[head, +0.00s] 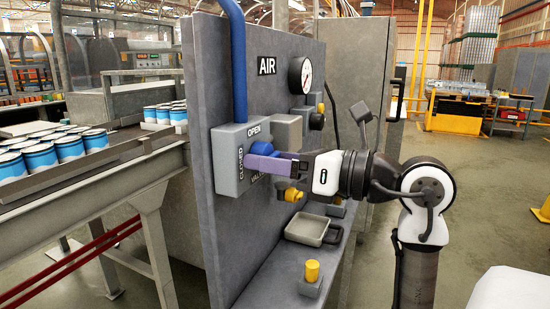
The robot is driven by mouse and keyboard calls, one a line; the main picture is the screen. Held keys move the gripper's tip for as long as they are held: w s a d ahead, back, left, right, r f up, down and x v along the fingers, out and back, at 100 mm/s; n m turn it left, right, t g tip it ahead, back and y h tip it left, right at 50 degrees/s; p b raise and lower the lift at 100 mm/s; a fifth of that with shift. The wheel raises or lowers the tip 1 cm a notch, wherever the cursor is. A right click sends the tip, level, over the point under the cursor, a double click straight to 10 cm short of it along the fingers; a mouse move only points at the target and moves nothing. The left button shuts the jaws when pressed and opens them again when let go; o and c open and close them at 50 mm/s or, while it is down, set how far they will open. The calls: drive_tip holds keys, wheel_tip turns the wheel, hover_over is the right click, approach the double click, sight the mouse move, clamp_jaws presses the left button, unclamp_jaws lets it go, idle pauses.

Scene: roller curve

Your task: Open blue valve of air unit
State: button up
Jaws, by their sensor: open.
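The air unit is a grey upright panel (206,105) with an AIR sign and a round gauge (301,76). A grey valve box (227,165) on it carries the words OPEN, CLOSED and VALVE. The blue valve handle (262,148) sits on the front of this box, partly hidden by my gripper. My gripper (262,164) has purple fingers that reach in from the right to the handle, beside or around it. I cannot tell whether they touch it. The gripper is open.
A blue pipe (238,70) runs down into the valve box. Yellow fittings (292,194) and a shallow grey tray (309,230) are below my gripper. A yellow knob (312,271) stands on the lower ledge. A conveyor with blue and white cans (40,158) is at left. Open floor lies to the right.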

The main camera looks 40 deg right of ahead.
drive_tip(key=c, duration=1)
drive_tip(key=shift+m, duration=0.3)
drive_tip(key=m, duration=0.4)
drive_tip(key=shift+a+p, duration=0.1)
drive_tip(key=shift+p, duration=0.2)
drive_tip(key=m, duration=0.4)
drive_tip(key=m+p, duration=0.1)
drive_tip(key=m, duration=0.4)
drive_tip(key=shift+s+r, duration=0.1)
drive_tip(key=shift+r, duration=0.1)
drive_tip(key=shift+m+p, duration=0.3)
drive_tip(key=shift+m, duration=1.9)
